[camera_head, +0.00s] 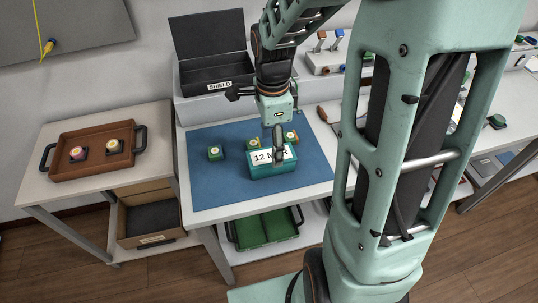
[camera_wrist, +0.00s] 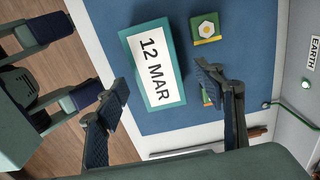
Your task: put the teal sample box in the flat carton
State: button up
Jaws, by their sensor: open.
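The teal sample box (camera_head: 272,171) stands on the blue mat, with a white "12 MAR" label on its top. It also shows in the wrist view (camera_wrist: 132,45). My gripper (camera_head: 278,152) is over the box in the head view and hides part of its label. In the wrist view my gripper (camera_wrist: 160,84) is open, its dark fingers spread to either side of the box's near end, holding nothing. I cannot tell how high the fingertips are above it. An open cardboard-coloured box (camera_head: 157,239) with a dark inside, possibly the flat carton, sits under the left table.
Small green blocks (camera_head: 215,153) lie on the blue mat (camera_head: 215,185) around the box. A brown tray (camera_head: 66,154) holding two round-topped pieces is on the left table. An open black "SHIELD" case (camera_head: 217,86) stands behind the mat. A green crate (camera_head: 251,234) is below.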

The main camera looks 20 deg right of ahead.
jog(key=shift+s+a+f, duration=0.1)
jog(key=shift+f, duration=1.4)
jog(key=shift+s+a+f, duration=0.1)
jog(key=shift+f, duration=1.4)
jog(key=shift+c, duration=0.6)
jog(key=c, duration=1.5)
jog(key=shift+r, duration=0.15)
